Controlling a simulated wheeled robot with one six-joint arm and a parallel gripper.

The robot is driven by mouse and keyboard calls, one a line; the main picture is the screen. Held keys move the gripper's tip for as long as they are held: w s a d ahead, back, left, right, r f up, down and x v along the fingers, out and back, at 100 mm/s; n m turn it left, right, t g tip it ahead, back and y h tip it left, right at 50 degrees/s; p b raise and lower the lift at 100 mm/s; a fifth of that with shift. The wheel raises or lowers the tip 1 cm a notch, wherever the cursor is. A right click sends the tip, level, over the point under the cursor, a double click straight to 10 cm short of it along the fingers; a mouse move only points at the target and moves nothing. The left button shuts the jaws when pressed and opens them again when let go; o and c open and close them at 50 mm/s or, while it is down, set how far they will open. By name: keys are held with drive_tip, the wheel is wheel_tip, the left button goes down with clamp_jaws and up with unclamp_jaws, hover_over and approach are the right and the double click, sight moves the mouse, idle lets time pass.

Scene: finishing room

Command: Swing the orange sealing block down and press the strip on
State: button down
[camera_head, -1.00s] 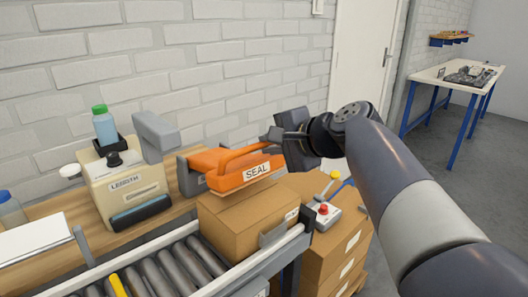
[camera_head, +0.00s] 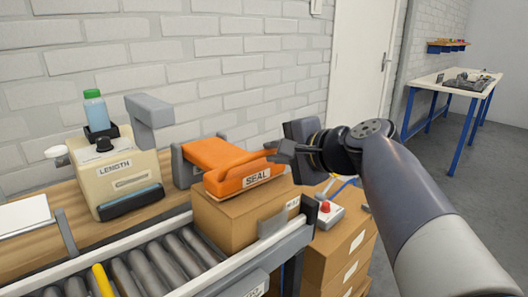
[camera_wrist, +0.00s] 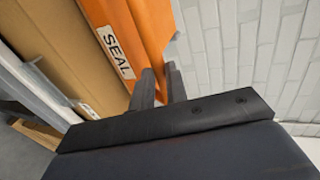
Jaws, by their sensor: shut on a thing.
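The orange sealing block (camera_head: 228,164), labelled SEAL, lies low over the top of a cardboard box (camera_head: 232,217). Its front part appears to rest on or just above the box top; I cannot tell whether it touches. My gripper (camera_head: 275,153) is at the right end of the block and shut on its orange handle. In the wrist view, my two dark fingers (camera_wrist: 158,88) meet the orange block (camera_wrist: 138,35) beside the SEAL label, with the box (camera_wrist: 75,45) to the left. The strip itself cannot be made out.
A beige LENGTH dispenser (camera_head: 122,182) with a bottle (camera_head: 96,110) stands left on the wooden bench. A roller conveyor (camera_head: 150,265) runs in front. A control box with a red button (camera_head: 325,210) sits on stacked cartons (camera_head: 335,255) at right. A worktable (camera_head: 455,82) stands far back.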

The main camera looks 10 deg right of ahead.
drive_tip(key=c, duration=1.4)
unclamp_jaws()
